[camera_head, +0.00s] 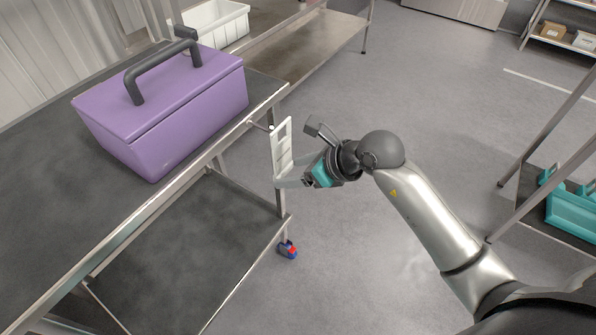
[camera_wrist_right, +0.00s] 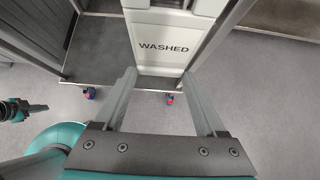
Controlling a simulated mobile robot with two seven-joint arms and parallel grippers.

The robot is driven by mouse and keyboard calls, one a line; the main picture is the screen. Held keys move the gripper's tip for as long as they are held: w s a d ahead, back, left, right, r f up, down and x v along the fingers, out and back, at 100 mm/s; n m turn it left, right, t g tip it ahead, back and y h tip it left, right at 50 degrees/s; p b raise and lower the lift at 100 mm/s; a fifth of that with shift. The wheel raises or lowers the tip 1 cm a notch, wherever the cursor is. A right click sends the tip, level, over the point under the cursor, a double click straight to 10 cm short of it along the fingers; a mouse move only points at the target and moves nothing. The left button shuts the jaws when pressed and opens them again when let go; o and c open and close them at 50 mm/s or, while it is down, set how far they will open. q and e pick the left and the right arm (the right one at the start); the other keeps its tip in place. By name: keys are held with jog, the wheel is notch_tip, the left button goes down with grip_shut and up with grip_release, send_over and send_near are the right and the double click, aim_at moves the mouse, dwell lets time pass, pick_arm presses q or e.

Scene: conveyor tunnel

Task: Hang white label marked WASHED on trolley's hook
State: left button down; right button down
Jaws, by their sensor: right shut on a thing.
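The white label (camera_head: 282,146) is a tall upright plate with a slot in its upper part. The word WASHED shows on it in the right wrist view (camera_wrist_right: 163,58). My right gripper (camera_head: 280,181) is shut on the label's lower part, one finger at each side. The trolley (camera_head: 265,103) is a metal frame with dark shelves. Its thin hook (camera_head: 258,126) sticks out from the top rail beside the label's upper part. The label hides the hook's end, and I cannot tell whether it passes through the slot. My left gripper is not in the head view.
A purple box (camera_head: 165,115) with a dark handle stands on the trolley's top shelf. A white bin (camera_head: 217,25) stands behind. Teal crates (camera_head: 572,208) sit on a rack at the right. The floor between is clear.

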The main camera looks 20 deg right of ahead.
aim_at(284, 167)
jog(key=shift+w+a, duration=0.65)
jog(key=shift+w, duration=0.2)
jog(key=shift+w+a, duration=0.65)
jog(key=shift+w, duration=0.2)
jog(key=shift+f+b, duration=0.8)
jog(key=shift+f, duration=0.1)
grip_release()
